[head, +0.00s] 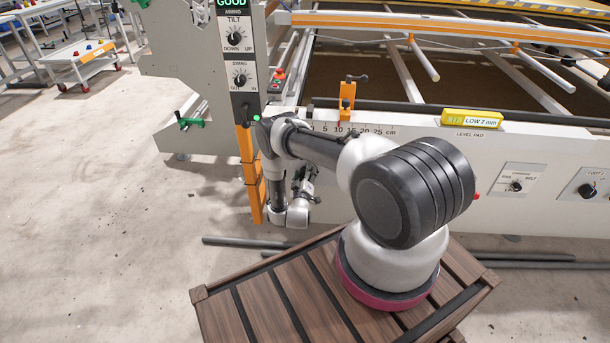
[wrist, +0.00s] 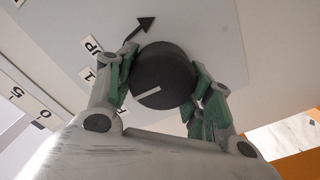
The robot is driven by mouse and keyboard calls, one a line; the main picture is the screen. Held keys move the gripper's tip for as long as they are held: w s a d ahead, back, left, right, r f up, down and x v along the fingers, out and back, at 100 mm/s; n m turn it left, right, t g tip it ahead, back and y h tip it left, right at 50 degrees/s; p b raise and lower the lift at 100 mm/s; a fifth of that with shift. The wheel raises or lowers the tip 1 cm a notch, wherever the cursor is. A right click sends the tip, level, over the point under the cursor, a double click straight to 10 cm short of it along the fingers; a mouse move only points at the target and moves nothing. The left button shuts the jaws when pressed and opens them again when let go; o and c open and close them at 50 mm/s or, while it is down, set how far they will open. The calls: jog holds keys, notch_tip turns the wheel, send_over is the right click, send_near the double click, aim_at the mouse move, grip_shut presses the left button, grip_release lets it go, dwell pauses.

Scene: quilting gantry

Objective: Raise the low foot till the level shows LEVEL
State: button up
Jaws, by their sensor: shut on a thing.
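In the wrist view my gripper (wrist: 163,88) has its green-padded fingers closed on both sides of a round black knob (wrist: 165,68). A white pointer line on the knob faces the lower left. A plate beside it carries a black arrow, the word UP and a figure 1. In the head view the yellow level (head: 472,119) sits on the level pad of the white beam and reads LOW 2 mm. The held knob and my fingertips cannot be made out in the head view, where my arm covers that part of the beam.
Another black knob, marked FOOT (head: 587,190), is on the beam at the right. An orange clamp (head: 347,97) stands by the centimetre scale. A control post with TILT and SWING dials (head: 235,36) rises at the left. Dark rods (head: 535,257) lie on the floor.

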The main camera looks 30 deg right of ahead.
jog(key=shift+m, duration=0.3)
jog(key=m, duration=0.3)
jog(key=shift+s, duration=0.1)
jog(key=m, duration=0.4)
jog(key=shift+d, duration=0.15)
jog(key=m, duration=0.4)
jog(key=shift+s+d, duration=0.1)
jog(key=shift+d+m, duration=0.1)
jog(key=shift+m, duration=1.8)
jog(key=shift+s, duration=0.1)
jog(key=o, duration=1)
jog(key=shift+o, duration=0.2)
